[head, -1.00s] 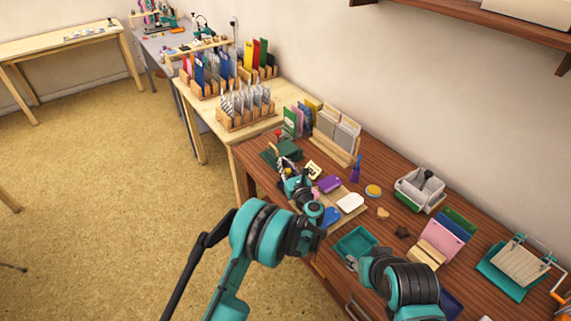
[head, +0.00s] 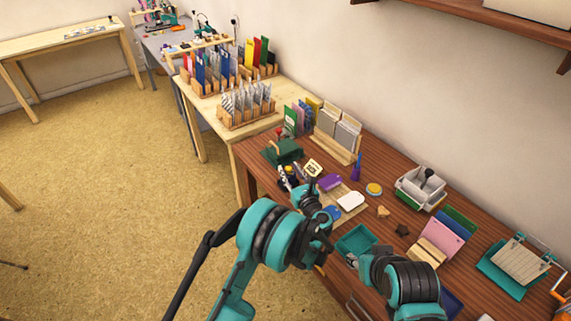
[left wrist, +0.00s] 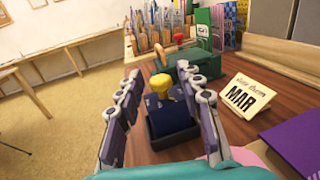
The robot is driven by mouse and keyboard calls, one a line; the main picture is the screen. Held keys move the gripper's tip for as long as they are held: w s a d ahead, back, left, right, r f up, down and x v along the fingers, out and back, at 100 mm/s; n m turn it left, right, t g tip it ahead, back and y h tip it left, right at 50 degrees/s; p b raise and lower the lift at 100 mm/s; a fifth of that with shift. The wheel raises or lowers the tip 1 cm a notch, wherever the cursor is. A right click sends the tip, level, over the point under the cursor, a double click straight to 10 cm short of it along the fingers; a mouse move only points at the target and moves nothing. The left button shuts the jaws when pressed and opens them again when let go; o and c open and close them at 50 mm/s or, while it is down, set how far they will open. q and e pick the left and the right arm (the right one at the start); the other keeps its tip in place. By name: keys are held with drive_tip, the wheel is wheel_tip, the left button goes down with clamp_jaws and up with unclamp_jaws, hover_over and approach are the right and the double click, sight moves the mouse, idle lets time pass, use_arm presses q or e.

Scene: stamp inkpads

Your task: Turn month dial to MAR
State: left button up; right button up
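A dark blue stamp block with a round yellow knob (left wrist: 160,84) stands upright in a dark tray (left wrist: 153,139) in the left wrist view. Small pale markings on the block are too small to read, so I cannot tell the dial's month. In the head view the yellow knob (head: 289,169) shows just beyond my left gripper (head: 287,181). My left gripper (left wrist: 162,105) is open, its fingers spread left and right of the stamp with gaps. A cream card (left wrist: 243,97) reading MAR stands to the right. My right gripper (head: 351,260) is small and partly hidden at the teal tray.
A green device (left wrist: 195,58) with a red-knobbed handle stands behind the stamp. A purple pad (head: 329,183), a white pad (head: 350,202) and a teal tray (head: 355,241) lie to the right. A card rack (head: 337,137) stands by the wall.

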use_arm(q)
drive_tip(key=v, duration=0.7)
wheel_tip(320, 180, up, 25)
drive_tip(key=s+a+m+t+h, duration=0.25)
drive_tip(key=m+h, duration=0.95)
drive_tip(key=m, duration=1.2)
drive_tip(key=s+a+f+m+g+y, duration=0.1)
drive_tip(key=s+a+f+m+g, duration=0.3)
drive_tip(key=s, duration=0.5)
drive_tip(key=s+a+f+m+g+y, duration=0.2)
drive_tip(key=s+a+f+m+g, duration=0.2)
drive_tip(key=s, duration=0.6)
drive_tip(key=s+a+f+m+g+y, duration=0.2)
drive_tip(key=s+a+f+m+g, duration=0.2)
drive_tip(key=s+a+f+m, duration=0.4)
drive_tip(key=shift+s+a+m, duration=0.3)
drive_tip(key=shift+s+a, duration=0.8)
drive_tip(key=shift+s, duration=0.15)
